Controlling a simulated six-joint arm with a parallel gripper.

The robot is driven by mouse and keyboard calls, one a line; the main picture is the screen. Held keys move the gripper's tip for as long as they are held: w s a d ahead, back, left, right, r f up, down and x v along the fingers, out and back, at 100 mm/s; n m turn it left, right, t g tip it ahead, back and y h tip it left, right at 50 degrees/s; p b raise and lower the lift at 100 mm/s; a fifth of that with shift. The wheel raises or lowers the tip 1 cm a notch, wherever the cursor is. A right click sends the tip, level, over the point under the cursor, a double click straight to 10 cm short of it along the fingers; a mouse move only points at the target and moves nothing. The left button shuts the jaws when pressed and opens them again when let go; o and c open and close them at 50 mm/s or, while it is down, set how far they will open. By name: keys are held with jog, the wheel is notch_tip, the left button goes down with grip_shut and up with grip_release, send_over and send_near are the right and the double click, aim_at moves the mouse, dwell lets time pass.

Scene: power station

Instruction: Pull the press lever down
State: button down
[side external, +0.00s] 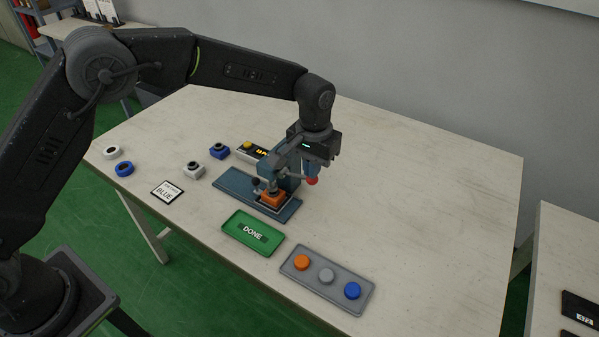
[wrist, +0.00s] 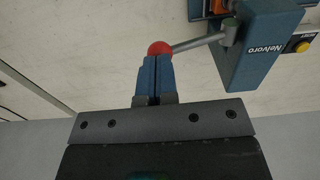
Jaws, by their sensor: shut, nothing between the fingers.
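The press (side external: 262,192) is a blue-grey machine standing on the table, with an orange block (side external: 271,199) on its base under the head. Its lever is a metal rod with a red ball knob (side external: 312,181) at the end. In the wrist view the rod (wrist: 200,43) runs from the press body (wrist: 262,48) to the red knob (wrist: 160,48). My gripper (wrist: 155,60) is shut, with blue fingertips together right at the knob. In the side view my gripper (side external: 310,170) is just above the knob. I cannot tell whether the fingertips touch it.
In front of the press are a green DONE tray (side external: 252,233) and a grey panel with orange, grey and blue buttons (side external: 327,280). The table's right side is clear.

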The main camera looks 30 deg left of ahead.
jog(key=shift+r, duration=1.85)
jog(key=shift+a+r, duration=0.1)
jog(key=shift+r, duration=0.05)
jog(key=s+a+r+t, duration=0.3)
jog(key=s+a+r, duration=0.85)
jog(key=r, duration=0.35)
jog(key=s+a+f+t, duration=0.1)
jog(key=s+a, duration=0.2)
jog(key=s, duration=0.6)
jog(key=s+a+f+t, duration=0.1)
jog(key=s+a, duration=0.2)
jog(key=s, duration=0.6)
jog(key=shift+t, duration=0.3)
jog(key=c, duration=1.9)
grip_release()
